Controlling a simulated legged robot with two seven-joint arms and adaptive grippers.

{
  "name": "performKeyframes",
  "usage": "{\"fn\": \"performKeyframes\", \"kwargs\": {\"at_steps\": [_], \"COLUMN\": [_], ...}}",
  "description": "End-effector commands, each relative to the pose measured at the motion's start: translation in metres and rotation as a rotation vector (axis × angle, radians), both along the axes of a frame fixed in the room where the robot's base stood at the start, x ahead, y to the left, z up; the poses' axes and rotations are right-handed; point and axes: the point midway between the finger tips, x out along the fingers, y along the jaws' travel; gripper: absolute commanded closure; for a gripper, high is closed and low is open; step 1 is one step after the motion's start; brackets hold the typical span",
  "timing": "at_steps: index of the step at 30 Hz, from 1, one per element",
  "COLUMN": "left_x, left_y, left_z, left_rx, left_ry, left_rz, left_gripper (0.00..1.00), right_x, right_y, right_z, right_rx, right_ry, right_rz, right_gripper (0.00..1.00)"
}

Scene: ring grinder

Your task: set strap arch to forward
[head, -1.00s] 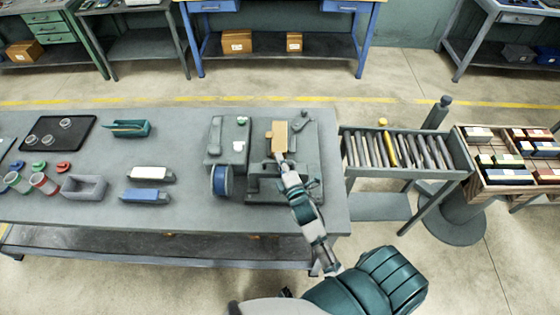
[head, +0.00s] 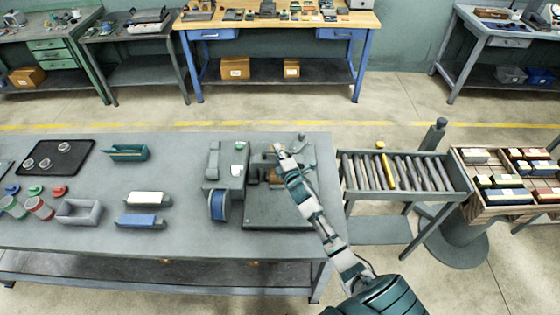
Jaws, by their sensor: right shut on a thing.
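The ring grinder stands at the right end of the grey table, with a grey base plate (head: 277,216) and a tan part (head: 271,177) partly hidden by my arm. My right gripper (head: 281,150) is over the far part of this base. It is shut on what appears to be the strap arch, which is small and mostly hidden by the gripper; its exact tilt cannot be told. A dark knob (head: 301,137) shows just right of the gripper. My left gripper is out of view.
White (head: 146,198) and blue (head: 142,220) blocks in trays lie further left. A rack of bars (head: 400,172) stands right of the table.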

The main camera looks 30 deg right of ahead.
Motion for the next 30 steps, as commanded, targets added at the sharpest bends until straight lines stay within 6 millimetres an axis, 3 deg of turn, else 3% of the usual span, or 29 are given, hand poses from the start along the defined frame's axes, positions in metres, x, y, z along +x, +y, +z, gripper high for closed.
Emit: {"fn": "performKeyframes", "kwargs": {"at_steps": [12,13,14,23,26,30], "left_x": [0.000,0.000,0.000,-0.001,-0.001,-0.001], "left_y": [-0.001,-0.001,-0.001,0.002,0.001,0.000], "left_z": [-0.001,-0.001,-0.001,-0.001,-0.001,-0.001], "left_rx": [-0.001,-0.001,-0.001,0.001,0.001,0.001], "left_ry": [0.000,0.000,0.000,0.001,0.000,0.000], "left_rz": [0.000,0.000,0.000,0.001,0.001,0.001], "left_gripper": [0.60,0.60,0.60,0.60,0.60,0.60], "right_x": [0.004,0.004,0.004,0.002,-0.006,-0.031], "right_y": [0.004,0.004,0.004,-0.001,-0.001,0.004], "right_z": [-0.003,-0.003,-0.003,-0.002,-0.003,-0.004], "right_rx": [0.005,0.005,0.005,0.005,0.005,0.004], "right_ry": [0.004,0.004,0.004,0.002,0.002,0.004], "right_rz": [0.010,0.010,0.010,0.005,0.005,0.006], "right_gripper": [1.00,0.80,0.73,0.73,0.73,0.73]}}
